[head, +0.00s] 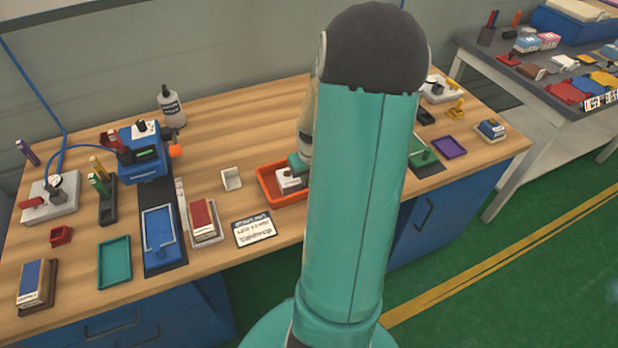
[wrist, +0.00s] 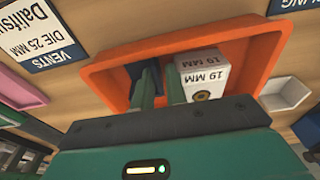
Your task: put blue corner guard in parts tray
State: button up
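The orange parts tray (head: 265,198) sits at the middle of the bench and fills the centre of the wrist view (wrist: 110,75). A dark blue piece, apparently the blue corner guard (wrist: 135,78), is inside the tray by my left finger, which partly covers it. A white block marked 19 MM (wrist: 205,72) stands in the tray beside the right finger. In the head view the block (head: 287,180) shows, but the blue guard is hidden and my arm covers part of the tray.
A white corner piece (head: 232,178) stands left of the tray. A printed label card (head: 254,230) lies in front of it. A red-topped block (head: 203,217), a blue holder (head: 160,235) and a teal tray (head: 115,262) are farther left. Bare wood lies behind the tray.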

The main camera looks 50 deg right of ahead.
notch_tip(320, 180, up, 11)
jog(key=s, duration=0.2)
jog(key=w+a+r+n+t, duration=0.1)
jog(key=w+a+r, duration=0.15)
jog(key=a, duration=0.45)
jog(key=w+a+r+n+h, duration=0.1)
jog(key=a+r, duration=0.3)
jog(key=a, duration=0.2)
jog(key=w+a+r+n+t, duration=0.1)
jog(key=w+a+r, duration=0.1)
jog(key=a+r, duration=0.35)
jog(key=s+a+r+n+t+y, duration=0.1)
jog(key=s+a, duration=0.2)
jog(key=a, duration=0.5)
jog(key=s+a+r+n+t, duration=0.1)
jog(key=s+a+n, duration=0.1)
jog(key=a, duration=0.7)
jog(key=shift+s+r+y, duration=0.35)
jog(key=shift+s+y, duration=0.05)
jog(key=shift+s, duration=0.25)
